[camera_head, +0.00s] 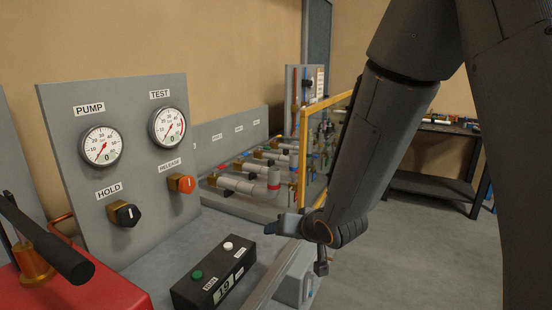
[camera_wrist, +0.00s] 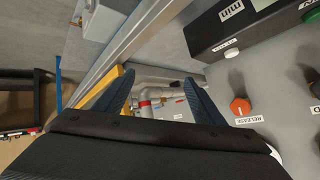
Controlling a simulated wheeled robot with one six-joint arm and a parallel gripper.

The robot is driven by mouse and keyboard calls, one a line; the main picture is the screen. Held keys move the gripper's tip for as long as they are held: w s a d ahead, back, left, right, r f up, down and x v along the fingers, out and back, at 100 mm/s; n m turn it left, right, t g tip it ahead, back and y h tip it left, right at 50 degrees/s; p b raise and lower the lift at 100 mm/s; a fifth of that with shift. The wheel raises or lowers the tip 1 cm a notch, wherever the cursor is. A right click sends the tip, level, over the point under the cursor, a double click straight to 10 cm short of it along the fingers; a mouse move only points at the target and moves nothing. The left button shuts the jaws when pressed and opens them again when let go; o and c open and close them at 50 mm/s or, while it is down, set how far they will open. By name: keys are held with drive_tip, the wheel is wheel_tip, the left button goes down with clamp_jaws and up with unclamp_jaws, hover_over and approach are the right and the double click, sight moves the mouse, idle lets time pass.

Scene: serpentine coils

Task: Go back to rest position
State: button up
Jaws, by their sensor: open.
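My gripper (camera_head: 299,246) hangs at the end of my dark arm, right of the grey gauge panel (camera_head: 70,150) and near the front edge of the bench. In the wrist view, its two blue-grey fingers (camera_wrist: 162,98) stand wide apart with nothing held between them. A grey pipe with a red band (camera_wrist: 150,104) shows beyond the gap. The orange release knob (camera_head: 181,184) is left of my gripper, and it also shows in the wrist view (camera_wrist: 240,106). My arm hides part of the yellow-framed screen (camera_head: 303,160).
A black timer box (camera_head: 214,277) with green and white buttons lies on the bench below the panel. Grey pipe coils (camera_head: 250,185) lie behind. A red pump (camera_head: 70,290) is at left. A dark workbench (camera_head: 430,190) stands far right, with open floor (camera_head: 430,255) before it.

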drive_tip(key=s+d+f+g+h, duration=0.25)
drive_tip(key=s+d, duration=0.25)
drive_tip(key=d, duration=0.4)
drive_tip(key=s+d+g+h, duration=0.2)
drive_tip(key=s+d+g, duration=0.3)
drive_tip(key=s, duration=0.9)
drive_tip(key=d, duration=0.2)
drive_tip(key=shift+s+d+r+m, duration=0.3)
drive_tip(key=shift+s+d, duration=0.05)
drive_tip(key=shift+s, duration=0.05)
